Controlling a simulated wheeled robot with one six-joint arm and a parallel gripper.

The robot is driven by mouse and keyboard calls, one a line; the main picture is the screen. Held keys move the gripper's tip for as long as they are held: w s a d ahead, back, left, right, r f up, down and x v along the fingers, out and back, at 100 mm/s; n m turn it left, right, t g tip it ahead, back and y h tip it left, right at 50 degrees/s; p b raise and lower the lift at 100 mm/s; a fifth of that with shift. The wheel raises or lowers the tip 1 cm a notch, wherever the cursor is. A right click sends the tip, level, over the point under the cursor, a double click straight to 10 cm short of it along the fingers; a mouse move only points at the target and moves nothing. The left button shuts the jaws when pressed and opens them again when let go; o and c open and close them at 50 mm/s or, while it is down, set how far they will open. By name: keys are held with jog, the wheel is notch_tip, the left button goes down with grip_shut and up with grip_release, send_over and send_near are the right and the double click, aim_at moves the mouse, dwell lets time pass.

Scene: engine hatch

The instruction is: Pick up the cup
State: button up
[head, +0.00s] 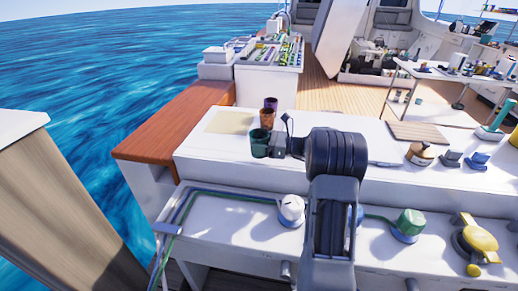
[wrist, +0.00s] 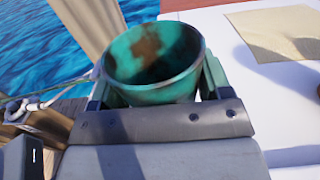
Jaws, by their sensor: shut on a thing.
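A teal cup with brown patches inside (wrist: 150,88) fills the upper middle of the wrist view. In the head view it shows as a dark green cup (head: 260,143) at the left part of the white counter. My gripper (head: 268,146) is shut on the cup, with a finger at each side of it in the wrist view (wrist: 155,92). I cannot tell whether the cup's base touches the counter. My arm hides part of the counter to the right of the cup.
An orange-brown cup (head: 267,118) and a dark purple cup (head: 271,104) stand just behind. A beige mat (head: 228,122) lies to the left. A wooden board (head: 418,132) and several small items lie to the right. Open water borders the left side.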

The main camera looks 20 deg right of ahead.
jog(key=w+d+r+p, duration=0.3)
jog(key=w+d+r, duration=0.3)
jog(key=d+r, duration=0.3)
jog(key=shift+d+r+p, duration=0.3)
jog(key=shift+d+p, duration=0.05)
jog(key=shift+d, duration=1.4)
